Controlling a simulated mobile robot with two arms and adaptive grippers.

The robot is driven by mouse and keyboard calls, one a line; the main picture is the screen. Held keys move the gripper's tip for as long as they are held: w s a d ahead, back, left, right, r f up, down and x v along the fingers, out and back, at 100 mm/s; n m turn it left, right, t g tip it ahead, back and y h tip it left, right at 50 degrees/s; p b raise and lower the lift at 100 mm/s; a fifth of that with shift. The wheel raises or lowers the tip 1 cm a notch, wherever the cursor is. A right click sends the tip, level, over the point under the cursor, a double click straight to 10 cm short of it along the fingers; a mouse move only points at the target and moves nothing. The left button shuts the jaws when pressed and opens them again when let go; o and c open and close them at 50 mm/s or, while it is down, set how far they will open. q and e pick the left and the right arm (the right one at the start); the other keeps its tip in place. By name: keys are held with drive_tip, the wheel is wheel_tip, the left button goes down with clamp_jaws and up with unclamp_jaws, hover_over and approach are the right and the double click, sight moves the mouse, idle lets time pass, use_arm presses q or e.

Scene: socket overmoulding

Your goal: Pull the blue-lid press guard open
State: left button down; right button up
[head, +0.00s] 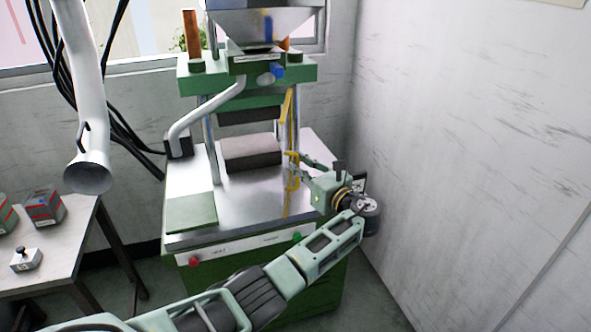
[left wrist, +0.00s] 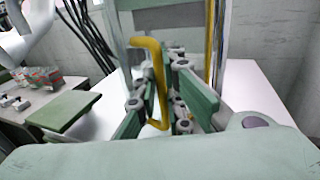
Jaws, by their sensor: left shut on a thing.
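The press (head: 240,215) is a green machine with a steel bed and a hopper on top; a blue part (head: 277,71) shows below the hopper. Its guard (head: 287,110) shows as a narrow yellow edge at the right of the press opening, seen nearly edge-on. A yellow handle (head: 292,184) sticks out from it; it also shows in the left wrist view (left wrist: 154,60). My left gripper (head: 300,167) is at the bed's right side, shut on the handle, with its fingers (left wrist: 170,100) on both sides of it. How far the guard stands open is hard to tell. My right gripper is out of view.
A white wall (head: 470,130) rises close to the right of my left arm. A table (head: 55,262) with small boxes (head: 43,205) stands at the left. A pale duct (head: 88,110) hangs above it. A grey block (head: 253,152) sits in the press opening.

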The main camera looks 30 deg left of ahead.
use_arm(q)
drive_tip(key=shift+w+a+r, duration=0.15)
drive_tip(key=shift+r, duration=0.3)
drive_tip(key=c, duration=2.2)
unclamp_jaws()
drive_tip(key=o, duration=0.3)
drive_tip(key=shift+w+a+f, duration=0.15)
drive_tip(key=shift+f, duration=0.25)
drive_tip(key=shift+o, duration=0.2)
drive_tip(key=v, duration=1.2)
